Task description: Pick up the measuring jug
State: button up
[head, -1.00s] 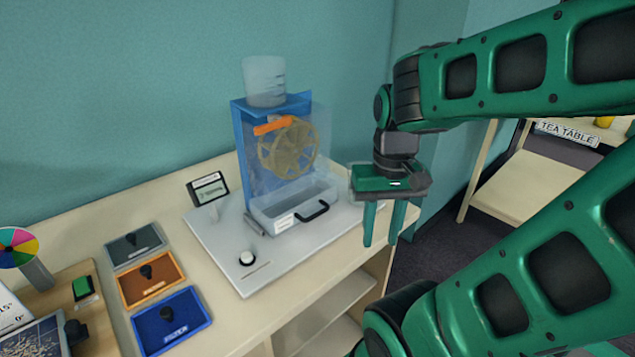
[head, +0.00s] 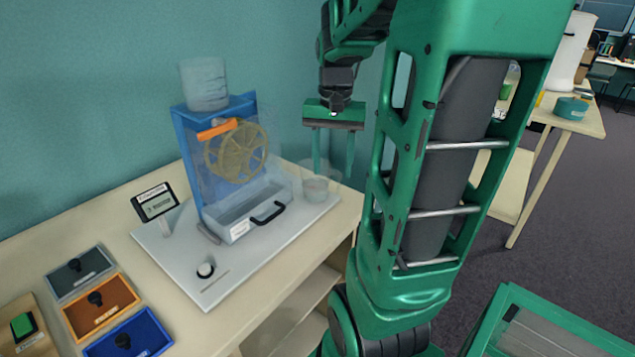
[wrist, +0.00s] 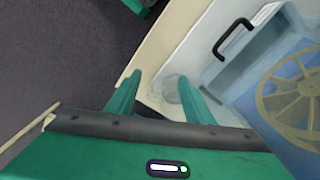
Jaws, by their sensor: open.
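A clear see-through vessel (head: 317,190), which looks like the measuring jug, stands upright at the right end of the white board on the table. Its upper wall is faint and hard to make out. My gripper (head: 333,172) is open and points down, with its fingertips close over this vessel. In the wrist view, the vessel (wrist: 171,90) shows beyond the open fingers (wrist: 160,84), nearer the right finger. I cannot tell whether the fingers reach around it. Another clear container (head: 204,86) with graduation marks sits on top of the blue wheel stand.
The blue stand (head: 187,150) holds a yellowish wheel (head: 236,153) and a clear drawer (head: 238,222) with a black handle (head: 268,213), left of my gripper.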

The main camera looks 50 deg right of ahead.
aim_at(336, 171)
jog(key=shift+m, duration=0.8)
jog(key=w+d, duration=0.1)
jog(key=d, duration=0.2)
jog(key=w+d, duration=0.1)
jog(key=shift+w+d, duration=0.35)
jog(key=shift+d+f, duration=0.15)
jog(key=shift+f, duration=0.15)
notch_tip(336, 171, down, 10)
jog(key=shift+w+f, duration=0.1)
jog(key=shift+c, duration=0.2)
grip_shut()
